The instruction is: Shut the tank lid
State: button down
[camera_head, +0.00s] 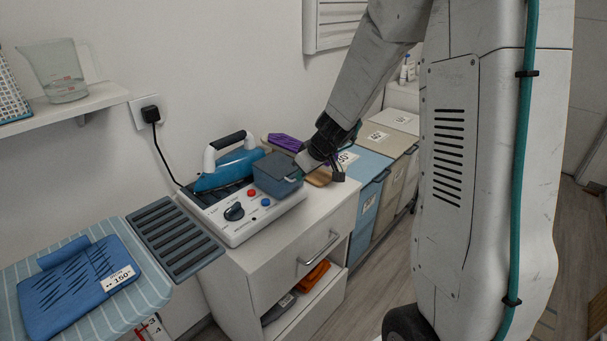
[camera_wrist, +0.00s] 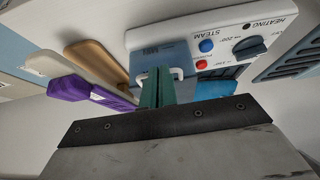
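The blue-grey water tank (camera_head: 277,180) sits at the right end of the white steam station (camera_head: 235,222), beside the blue iron (camera_head: 228,168). Its blue-grey lid (camera_head: 276,166) appears to lie over the top; I cannot tell whether it is fully seated. My gripper (camera_head: 303,167) is at the tank's right side, close to it. In the wrist view, my green fingers (camera_wrist: 158,84) are together, in front of a pale handle-like loop (camera_wrist: 178,72) on the tank. The fingers hide the loop's middle, and contact is unclear.
A purple item (camera_wrist: 85,90) and a tan board (camera_wrist: 97,62) lie beside the station on the white cabinet (camera_head: 290,250). An ironing board (camera_head: 150,278) stands at left. Lidded bins (camera_head: 368,175) stand at right. A wall shelf (camera_head: 75,112) holds a measuring jug (camera_head: 62,75).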

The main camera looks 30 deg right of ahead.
jog(key=shift+s+f, duration=0.3)
jog(key=shift+f, duration=0.2)
notch_tip(320, 180, up, 4)
jog(key=w, duration=0.1)
jog(key=s+d, duration=0.2)
jog(key=s, duration=0.7)
jog(key=shift+d+f, duration=0.4)
jog(key=shift+s, duration=0.1)
